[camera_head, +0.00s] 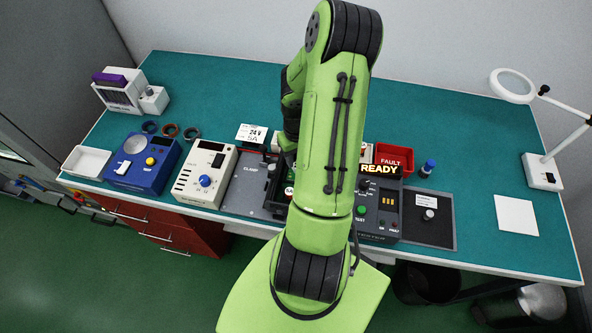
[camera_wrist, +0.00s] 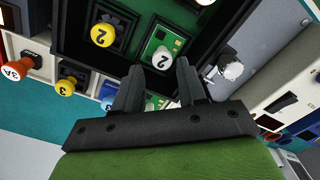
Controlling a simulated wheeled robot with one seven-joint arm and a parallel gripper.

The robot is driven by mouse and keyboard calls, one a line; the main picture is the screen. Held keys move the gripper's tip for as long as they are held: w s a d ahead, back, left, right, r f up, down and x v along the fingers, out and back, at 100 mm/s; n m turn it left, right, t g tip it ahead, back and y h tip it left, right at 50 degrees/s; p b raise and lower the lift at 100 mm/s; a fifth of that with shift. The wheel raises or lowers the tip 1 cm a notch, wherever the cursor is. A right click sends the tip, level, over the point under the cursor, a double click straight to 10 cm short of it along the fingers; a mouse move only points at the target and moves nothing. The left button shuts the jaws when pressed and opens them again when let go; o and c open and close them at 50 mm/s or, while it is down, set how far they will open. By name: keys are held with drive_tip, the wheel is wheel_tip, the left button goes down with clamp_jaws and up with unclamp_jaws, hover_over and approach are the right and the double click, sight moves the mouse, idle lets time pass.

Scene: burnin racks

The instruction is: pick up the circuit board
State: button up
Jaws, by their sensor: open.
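My gripper (camera_wrist: 160,80) is open in the wrist view, with its two dark fingers apart and nothing seen held between them. A green circuit board (camera_wrist: 148,46) with a white knob marked 2 (camera_wrist: 161,58) lies just beyond the fingertips, in a dark tray (camera_wrist: 80,50). Another dark piece with a yellow knob marked 2 (camera_wrist: 103,34) sits to its left in the tray. More green shows between the fingers, partly hidden by them. In the head view my arm covers most of the tray, and my fingertips cannot be seen.
In the head view a tester with a lit READY sign (camera_head: 379,169), a red FAULT bin (camera_head: 394,157) and a grey clamp plate (camera_head: 246,190) flank the arm. A cream box with a blue knob (camera_head: 205,172) stands left. The bench's back right (camera_head: 440,115) is clear.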

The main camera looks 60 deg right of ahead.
drive_tip(key=f, duration=0.5)
drive_tip(key=shift+w, duration=0.2)
clamp_jaws()
